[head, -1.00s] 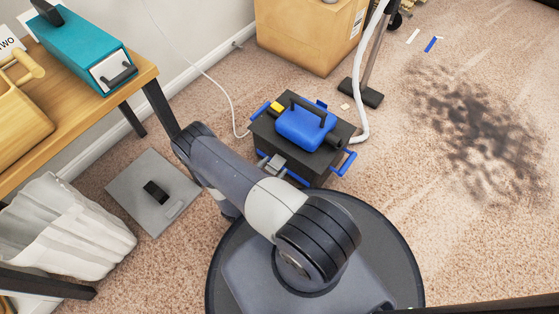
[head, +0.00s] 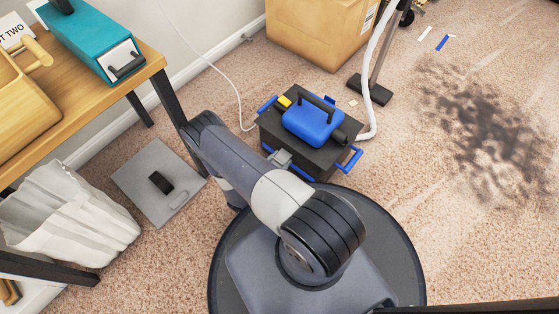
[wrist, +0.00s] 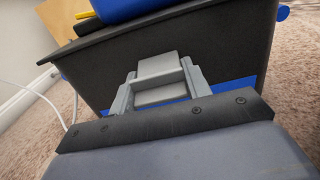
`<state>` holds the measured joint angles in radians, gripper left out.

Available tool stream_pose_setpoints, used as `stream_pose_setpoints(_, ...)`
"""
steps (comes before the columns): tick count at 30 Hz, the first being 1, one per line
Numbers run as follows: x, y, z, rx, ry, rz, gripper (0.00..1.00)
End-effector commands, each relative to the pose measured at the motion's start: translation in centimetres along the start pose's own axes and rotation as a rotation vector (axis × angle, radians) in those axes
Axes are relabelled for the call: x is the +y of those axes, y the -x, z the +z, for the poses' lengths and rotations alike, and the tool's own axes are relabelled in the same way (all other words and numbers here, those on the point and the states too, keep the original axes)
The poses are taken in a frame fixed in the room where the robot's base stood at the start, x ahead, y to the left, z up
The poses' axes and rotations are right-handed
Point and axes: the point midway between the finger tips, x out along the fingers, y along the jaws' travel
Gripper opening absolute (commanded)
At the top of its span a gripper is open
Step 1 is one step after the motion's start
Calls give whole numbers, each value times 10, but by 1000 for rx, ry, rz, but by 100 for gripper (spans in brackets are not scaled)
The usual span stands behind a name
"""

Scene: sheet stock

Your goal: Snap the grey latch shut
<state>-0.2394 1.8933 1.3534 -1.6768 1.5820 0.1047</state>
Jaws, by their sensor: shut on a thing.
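The grey latch (wrist: 158,68) is on the front wall of a black box (wrist: 230,50), just under its rim. It shows in the wrist view as a stepped grey piece. My gripper (wrist: 160,84) is at the latch, with a light grey finger on each side of it, shut on it. Whether the latch is fastened I cannot tell. In the head view the black box (head: 272,134) stands on the carpet with a blue, black-handled unit (head: 313,124) on top. My gripper there (head: 281,158) meets the box's near side, and the latch is hard to make out.
A white hose and a dark floor nozzle (head: 370,90) are behind the box, near a cardboard carton (head: 318,30). A grey plate (head: 160,190) with a black handle lies left of my arm. A white bin (head: 65,220) and a wooden table (head: 95,95) are farther left.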

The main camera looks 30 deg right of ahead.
Motion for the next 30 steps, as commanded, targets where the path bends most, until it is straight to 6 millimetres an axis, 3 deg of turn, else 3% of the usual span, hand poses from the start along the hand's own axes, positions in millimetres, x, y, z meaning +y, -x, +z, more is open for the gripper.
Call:
stream_pose_setpoints(14,0,1,11,141,1,0,23)
stream_pose_setpoints(30,0,-3,33,633,-3,-3,23)
